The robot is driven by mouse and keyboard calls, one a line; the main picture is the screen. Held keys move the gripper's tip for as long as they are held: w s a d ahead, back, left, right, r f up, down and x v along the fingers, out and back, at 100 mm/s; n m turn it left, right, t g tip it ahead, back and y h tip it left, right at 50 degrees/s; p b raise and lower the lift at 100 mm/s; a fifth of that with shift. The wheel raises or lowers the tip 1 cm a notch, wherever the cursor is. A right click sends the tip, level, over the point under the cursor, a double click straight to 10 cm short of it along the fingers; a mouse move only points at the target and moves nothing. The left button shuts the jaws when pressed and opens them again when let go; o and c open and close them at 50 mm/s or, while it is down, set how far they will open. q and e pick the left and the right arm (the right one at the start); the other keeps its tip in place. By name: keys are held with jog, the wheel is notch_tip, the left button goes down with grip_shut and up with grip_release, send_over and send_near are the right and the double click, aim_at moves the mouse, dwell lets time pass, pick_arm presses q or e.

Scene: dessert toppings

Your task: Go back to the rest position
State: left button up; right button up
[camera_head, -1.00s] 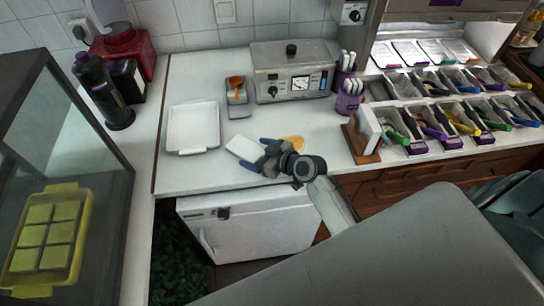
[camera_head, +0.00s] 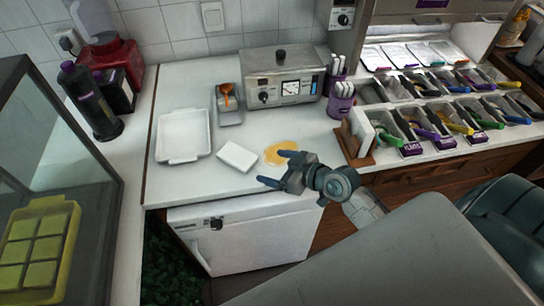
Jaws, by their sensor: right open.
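My right gripper (camera_head: 274,168) is open and empty above the front of the white counter (camera_head: 215,185), its jaws pointing left. A yellow-orange flat piece (camera_head: 281,152) lies on the counter just behind the gripper. A white rectangular block (camera_head: 237,157) lies left of the gripper, apart from it. My left gripper is not in view.
An empty white tray (camera_head: 184,134) lies at the left of the counter. A grey container with an orange utensil (camera_head: 227,97) and a steel appliance (camera_head: 284,78) stand behind. A wooden holder (camera_head: 355,150) and rows of topping bins (camera_head: 425,130) are at right.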

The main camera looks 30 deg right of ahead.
jog(key=s+d+f+m+g+h, duration=0.2)
jog(key=s+g+h, duration=0.2)
jog(key=s, duration=0.6)
jog(key=s+d+f+m+g+h, duration=0.2)
jog(key=s+f+m+g+h, duration=0.15)
jog(key=s, duration=0.75)
notch_tip(320, 180, down, 32)
jog(key=d+g, duration=0.2)
jog(key=d, duration=0.1)
jog(key=s+f+g+b, duration=0.1)
jog(key=s+f, duration=1.7)
jog(key=shift+s+d, duration=0.3)
jog(key=shift+d, duration=0.05)
jog(key=shift+o, duration=0.5)
